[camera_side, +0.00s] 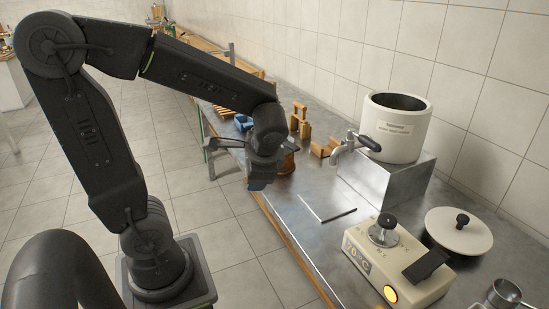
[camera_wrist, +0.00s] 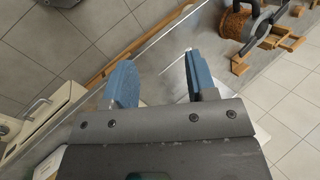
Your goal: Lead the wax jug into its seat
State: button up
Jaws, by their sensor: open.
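My gripper (camera_side: 258,184) hangs over the near long edge of the metal bench in the side view. In the wrist view its two blue fingers (camera_wrist: 157,85) are spread apart with nothing between them. A brown, cork-like round vessel with a dark handle (camera_wrist: 236,22), which looks like the wax jug, stands on the bench at the top right of the wrist view. In the side view the brown vessel (camera_side: 288,164) shows partly behind my gripper, which is apart from it. I cannot make out for certain which thing is its seat.
A white tank (camera_side: 396,135) with a tap (camera_side: 345,146) stands on a metal block. A cream box (camera_side: 398,262) with a lit yellow button and a white lid (camera_side: 459,231) sit at the near end. Wooden blocks (camera_side: 321,149) lie farther along. A slim dark bar (camera_side: 328,212) lies mid-bench.

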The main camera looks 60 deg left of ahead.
jog(key=w+a+f+m+t+y, duration=0.1)
jog(key=w+a+f+m+y, duration=0.3)
jog(key=a+f+m, duration=0.1)
jog(key=w+a+f+m+y, duration=0.4)
jog(key=a+f+m, duration=0.2)
jog(key=a, duration=0.3)
jog(key=w+a+f+m+t+y, duration=0.1)
jog(key=w+a+f+m+y, duration=0.2)
jog(key=a+f, duration=0.4)
jog(key=shift+w+f+m+t+y, duration=0.15)
jog(key=shift+w+f+m+y, duration=0.1)
jog(key=shift+m, duration=0.4)
jog(key=shift+w+f+m+t+y, duration=0.15)
jog(key=shift+w+f+m, duration=0.1)
jog(key=shift+m, duration=0.4)
jog(key=a, duration=0.4)
jog(key=w+a, duration=0.1)
jog(key=a, duration=0.4)
jog(key=w+a, duration=0.1)
jog(key=a, duration=0.3)
jog(key=shift+w+a+f, duration=0.15)
jog(key=shift+a+f, duration=0.15)
grip_shut()
